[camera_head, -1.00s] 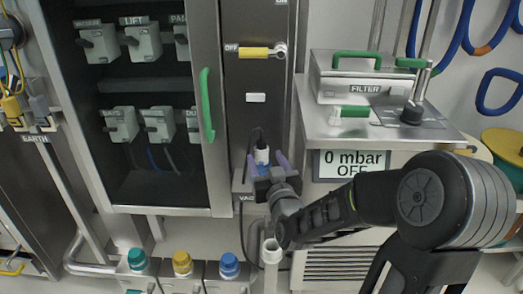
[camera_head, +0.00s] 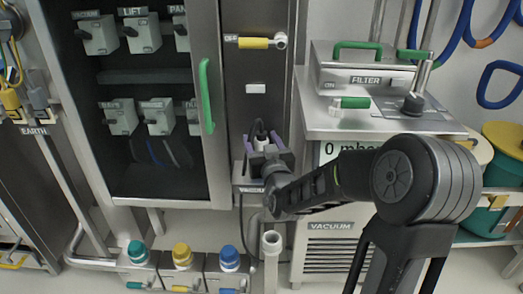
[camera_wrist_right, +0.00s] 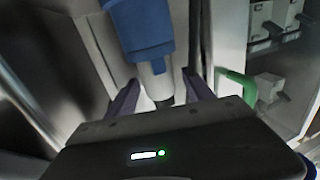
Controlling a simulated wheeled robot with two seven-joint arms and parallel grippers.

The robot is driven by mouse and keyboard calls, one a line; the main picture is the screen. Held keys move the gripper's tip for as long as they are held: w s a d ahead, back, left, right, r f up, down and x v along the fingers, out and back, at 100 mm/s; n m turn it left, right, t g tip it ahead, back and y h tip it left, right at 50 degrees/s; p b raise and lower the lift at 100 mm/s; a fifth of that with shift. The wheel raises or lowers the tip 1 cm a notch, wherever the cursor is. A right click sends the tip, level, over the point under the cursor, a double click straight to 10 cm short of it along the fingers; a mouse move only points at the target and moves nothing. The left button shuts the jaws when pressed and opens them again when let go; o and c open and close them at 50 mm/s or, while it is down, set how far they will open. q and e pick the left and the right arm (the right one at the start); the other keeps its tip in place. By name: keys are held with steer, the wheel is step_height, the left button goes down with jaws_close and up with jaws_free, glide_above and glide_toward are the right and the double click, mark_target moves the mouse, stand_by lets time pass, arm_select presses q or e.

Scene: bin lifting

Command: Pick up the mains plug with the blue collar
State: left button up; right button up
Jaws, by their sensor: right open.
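The mains plug (camera_head: 261,133) stands in a socket box on the cabinet front in the head view, with its dark top and cable showing. In the right wrist view its blue collar (camera_wrist_right: 150,40) and grey-white body show clearly. My right gripper (camera_head: 262,143) is open in front of the plug, its purple fingers on either side of it. In the right wrist view the gripper (camera_wrist_right: 160,90) has a finger on each side of the plug's lower part, with gaps visible. Contact cannot be told. My left gripper is not in view.
A glass-fronted cabinet with a green handle (camera_head: 207,96) stands left of the plug. A yellow-handled lever (camera_head: 254,43) is above. A steel filter bench (camera_head: 318,122) is at the right. Teal, yellow and blue capped units (camera_head: 229,257) and an upright pipe (camera_head: 271,252) are below.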

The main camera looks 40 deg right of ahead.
steer(key=shift+c, duration=0.4)
jaws_close()
stand_by(0.4)
